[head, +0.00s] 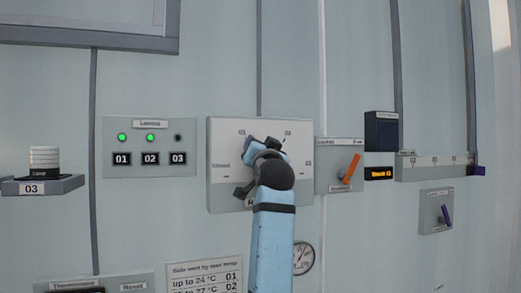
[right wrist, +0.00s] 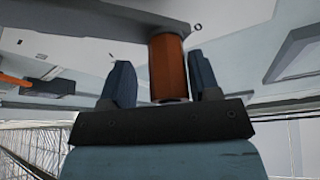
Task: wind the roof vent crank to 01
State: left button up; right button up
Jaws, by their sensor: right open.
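The crank's dial plate (head: 222,190) is a light grey panel at the middle of the head view, with small marks around it that are hard to read. My right arm and gripper (head: 250,166) cover its centre, so the crank's pointing is hidden there. In the right wrist view the orange-brown crank handle (right wrist: 168,68) stands between the two fingers of my open right gripper (right wrist: 160,82), with a gap to the left finger and a smaller one to the right. A grey crank arm (right wrist: 115,12) runs off the handle's top to the left. My left gripper is not in view.
Right of the plate is a Locked/Free panel with an orange lever (head: 349,168), close to my wrist. A lamp panel (head: 150,168) at left shows 01 and 02 lit green, 03 dark. A temperature chart (head: 205,272) and a gauge (head: 303,258) sit below.

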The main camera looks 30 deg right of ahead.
jog(key=b+v, duration=0.4)
jog(key=v, duration=0.9)
jog(key=shift+s, duration=0.2)
jog(key=shift+a, duration=0.1)
jog(key=shift+c, duration=0.2)
